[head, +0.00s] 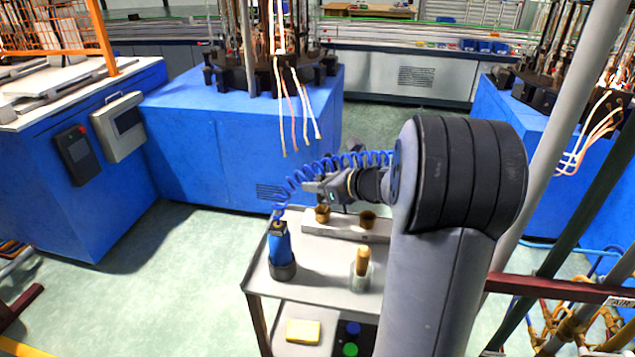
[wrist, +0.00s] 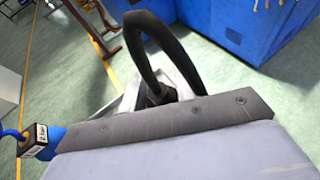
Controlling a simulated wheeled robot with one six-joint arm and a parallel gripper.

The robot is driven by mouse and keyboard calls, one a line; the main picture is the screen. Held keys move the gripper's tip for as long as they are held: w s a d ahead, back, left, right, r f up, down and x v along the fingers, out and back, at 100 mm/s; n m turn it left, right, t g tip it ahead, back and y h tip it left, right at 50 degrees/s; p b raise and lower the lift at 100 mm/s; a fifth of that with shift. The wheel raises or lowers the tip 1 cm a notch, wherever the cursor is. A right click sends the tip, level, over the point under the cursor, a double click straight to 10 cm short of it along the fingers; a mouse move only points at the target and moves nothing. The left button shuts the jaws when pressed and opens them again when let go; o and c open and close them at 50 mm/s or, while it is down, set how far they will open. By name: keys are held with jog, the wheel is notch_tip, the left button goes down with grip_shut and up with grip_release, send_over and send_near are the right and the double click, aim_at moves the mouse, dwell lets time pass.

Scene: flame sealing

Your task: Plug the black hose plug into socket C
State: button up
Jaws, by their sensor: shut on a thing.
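My gripper (head: 318,187) is above the back of a small cart, pointing left, with its fingers small and partly hidden. In the wrist view, a black hose (wrist: 150,35) bends in a loop and runs down between the light grey jaws of my gripper (wrist: 150,97). The jaws are shut on the hose's end; the black plug is mostly hidden behind a dark plate of my own. Lettering for socket C is not readable in either view, so I cannot tell which socket it is.
The cart top (head: 325,255) holds a blue cylinder (head: 280,248) in a black base, a brass-topped clear jar (head: 361,272) and a pale block (head: 345,228) with brass pieces. A blue coiled hose (head: 300,173) arcs beside my gripper. Blue machine cabinets stand behind.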

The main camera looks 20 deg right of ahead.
jog(key=shift+f+b, duration=0.85)
jog(key=shift+f, duration=0.25)
dwell(0.3)
jog(key=o, duration=1.1)
jog(key=shift+r, duration=0.1)
notch_tip(320, 180, up, 9)
jog(key=p, duration=0.8)
jog(key=shift+f, duration=0.2)
dwell(0.3)
notch_tip(320, 180, down, 7)
jog(key=b, duration=0.6)
dwell(0.3)
